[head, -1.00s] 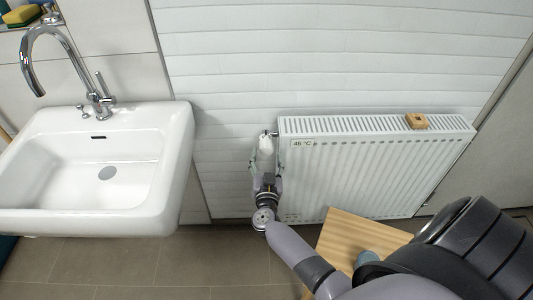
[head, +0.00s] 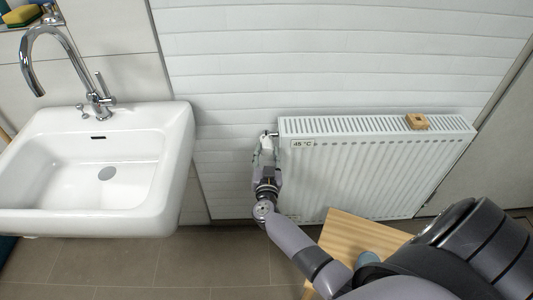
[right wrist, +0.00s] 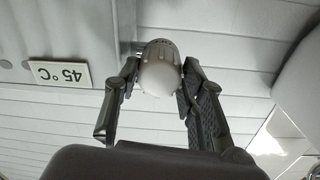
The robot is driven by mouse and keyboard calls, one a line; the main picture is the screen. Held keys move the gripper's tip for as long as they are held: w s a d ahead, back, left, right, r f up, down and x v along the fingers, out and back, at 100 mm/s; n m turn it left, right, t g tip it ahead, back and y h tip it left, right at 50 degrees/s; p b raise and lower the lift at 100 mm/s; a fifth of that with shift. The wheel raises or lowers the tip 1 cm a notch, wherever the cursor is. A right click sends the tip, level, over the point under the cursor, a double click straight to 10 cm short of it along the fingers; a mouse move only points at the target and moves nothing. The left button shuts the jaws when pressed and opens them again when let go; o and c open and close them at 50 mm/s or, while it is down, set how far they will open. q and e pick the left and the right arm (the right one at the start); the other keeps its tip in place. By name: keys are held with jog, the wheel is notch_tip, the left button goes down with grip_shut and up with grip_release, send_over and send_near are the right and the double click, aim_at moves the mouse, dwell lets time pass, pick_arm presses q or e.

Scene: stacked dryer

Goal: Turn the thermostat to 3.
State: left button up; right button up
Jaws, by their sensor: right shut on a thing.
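The thermostat (head: 267,141) is a white, rounded knob at the upper left corner of the white radiator (head: 365,175). In the right wrist view the thermostat (right wrist: 159,70) points toward the camera, with a ribbed grey-white rim at its far end. My right gripper (head: 264,155) reaches it from below. In the right wrist view the fingers of my right gripper (right wrist: 158,80) are closed on its two sides. I cannot read any numbers or marker on the knob. My left gripper is not in view.
A label reading 45 °C (head: 302,143) is on the radiator's upper left. A small wooden block (head: 416,121) lies on top of the radiator. A white sink (head: 105,170) with a chrome tap stands to the left. A wooden surface (head: 350,235) is below the radiator.

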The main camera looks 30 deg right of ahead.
jog(key=c, duration=0.4)
jog(key=shift+m, duration=0.3)
jog(key=m, duration=0.3)
jog(key=shift+p, duration=0.4)
jog(key=m, duration=0.6)
jog(key=shift+m, duration=0.3)
jog(key=m+b, duration=0.1)
jog(key=m, duration=0.3)
jog(key=m+b, duration=0.2)
jog(key=m, duration=0.3)
jog(key=shift+d+y, duration=0.1)
jog(key=shift+y, duration=0.3)
